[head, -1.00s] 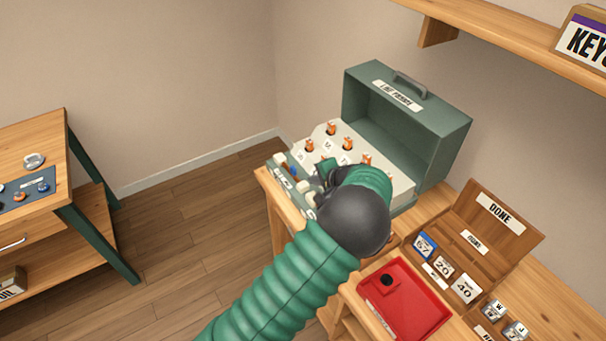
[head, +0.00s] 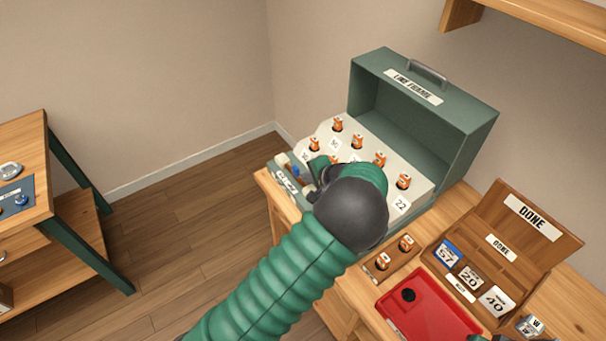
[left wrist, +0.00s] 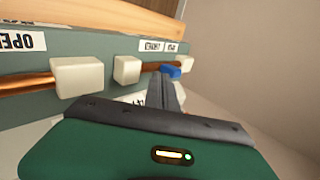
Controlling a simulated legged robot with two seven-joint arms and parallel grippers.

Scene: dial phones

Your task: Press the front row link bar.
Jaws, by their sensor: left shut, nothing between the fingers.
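The open green line frame box (head: 485,125) stands on the wooden bench, its pale sloped panel (head: 418,180) holding orange plugs in rows. Along its front edge, the left wrist view shows a copper bar (left wrist: 25,84) with cream blocks (left wrist: 77,77) and a further copper stretch by a blue piece (left wrist: 170,71). I cannot tell which part is the front row link bar. My left gripper (head: 322,172) is over the front of the panel, shut and empty; its fingers (left wrist: 167,92) show close to the blue piece. Contact is unclear.
To the right are a wooden block with two orange plugs (head: 383,262), a red tray (head: 430,312) and a wooden DONE rack (head: 545,245) with number cards. A shelf (head: 550,30) hangs above. Another table (head: 30,150) stands far left, with clear floor between.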

